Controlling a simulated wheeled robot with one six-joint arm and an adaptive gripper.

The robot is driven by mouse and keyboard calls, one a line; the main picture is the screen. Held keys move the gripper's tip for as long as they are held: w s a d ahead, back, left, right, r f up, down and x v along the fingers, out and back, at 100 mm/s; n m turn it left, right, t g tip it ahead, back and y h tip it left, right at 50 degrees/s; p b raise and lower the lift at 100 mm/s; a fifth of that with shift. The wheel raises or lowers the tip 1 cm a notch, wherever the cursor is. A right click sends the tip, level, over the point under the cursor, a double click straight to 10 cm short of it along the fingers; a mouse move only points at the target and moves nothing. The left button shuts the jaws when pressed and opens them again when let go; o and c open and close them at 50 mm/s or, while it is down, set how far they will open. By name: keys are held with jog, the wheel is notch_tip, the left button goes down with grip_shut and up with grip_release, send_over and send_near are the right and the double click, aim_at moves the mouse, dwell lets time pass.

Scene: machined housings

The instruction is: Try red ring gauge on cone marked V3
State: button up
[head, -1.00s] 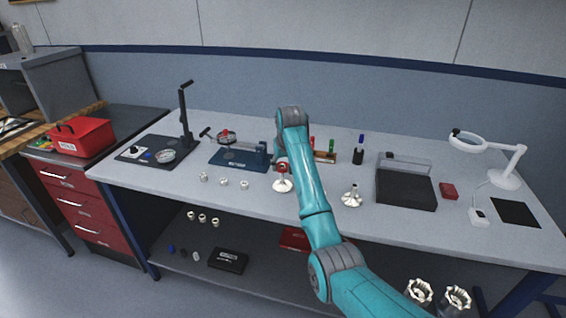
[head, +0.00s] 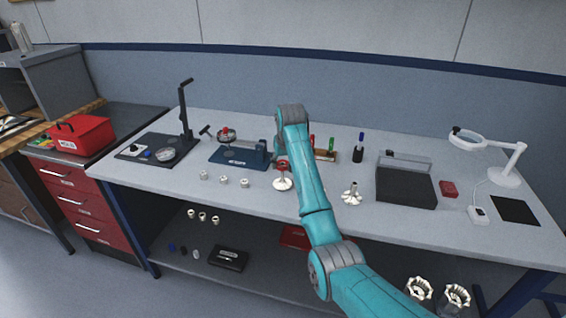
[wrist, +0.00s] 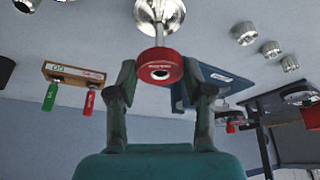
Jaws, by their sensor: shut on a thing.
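The red ring gauge (wrist: 160,66) with small white lettering is between my gripper's two fingertips (wrist: 163,80) in the wrist view. My gripper is shut on it. A silver flanged cone part (wrist: 160,14) lies in line with the ring, and its stem meets the ring; how far the ring is around the stem I cannot tell. In the head view the red ring (head: 283,164) is at the top of this cone (head: 282,184), which stands upright on the bench. My arm partly hides them. Another silver flanged part (head: 351,193) stands to the right. No V3 marking is legible.
Several small silver housings (head: 225,180) stand to the left. A blue fixture (head: 238,158) is behind them. A wooden block with red and green handles (wrist: 75,73) is near my gripper. A dark box (head: 404,187) and a magnifier lamp (head: 505,178) are at the right.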

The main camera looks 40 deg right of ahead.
jog(key=shift+f, duration=1.85)
dwell(0.5)
jog(key=shift+r, duration=0.15)
dwell(1.1)
jog(key=shift+r, duration=2.9)
jog(key=shift+r, duration=0.1)
jog(key=shift+r, duration=2.4)
